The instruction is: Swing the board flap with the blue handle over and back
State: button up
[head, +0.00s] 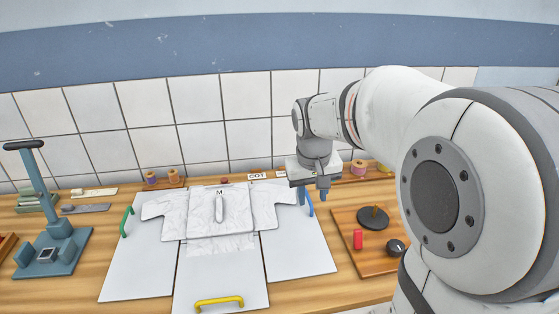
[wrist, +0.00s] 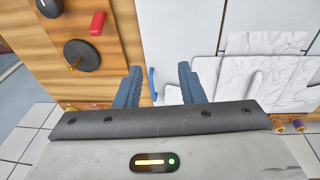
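The folding board lies on the wooden table. Its right flap (head: 300,250) is flat, with the blue handle (head: 310,203) on its outer right edge. A white marbled shirt (head: 203,222) lies spread on the board, one sleeve reaching over this flap. My gripper (head: 312,196) points down over the blue handle. In the wrist view my gripper (wrist: 158,72) is open, and the blue handle (wrist: 152,82) shows in the gap between the fingers, nearer one finger. I cannot tell how far above it the fingertips are. The flap also shows in the wrist view (wrist: 185,28).
The left flap has a green handle (head: 127,221) and the front flap a yellow handle (head: 219,301). A wooden panel (head: 362,258) with a red block (head: 358,239) and dark knobs stands close to the right. A blue-grey press (head: 55,250) stands left. Spools line the back wall.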

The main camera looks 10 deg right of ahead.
jog(key=shift+g+h, duration=0.3)
jog(key=shift+g, duration=0.2)
jog(key=w+f, duration=0.1)
jog(key=w, duration=0.2)
jog(key=w+d+f, duration=0.1)
jog(key=w, duration=0.3)
jog(key=w+f, duration=0.1)
jog(key=w, duration=0.2)
jog(key=shift+w+d+p, duration=0.3)
jog(key=shift+p, duration=0.05)
jog(key=shift+c, duration=0.2)
send_near(308, 197)
jog(key=shift+g+h, duration=0.3)
jog(key=shift+g, duration=0.1)
jog(key=f, duration=0.2)
jog(key=f+p, duration=0.1)
jog(key=f, duration=0.2)
jog(key=d+f+p, duration=0.1)
jog(key=f, duration=0.1)
jog(key=shift+w+f, duration=0.25)
jog(key=shift+f, duration=0.15)
jog(key=shift+c, duration=0.4)
grip_shut()
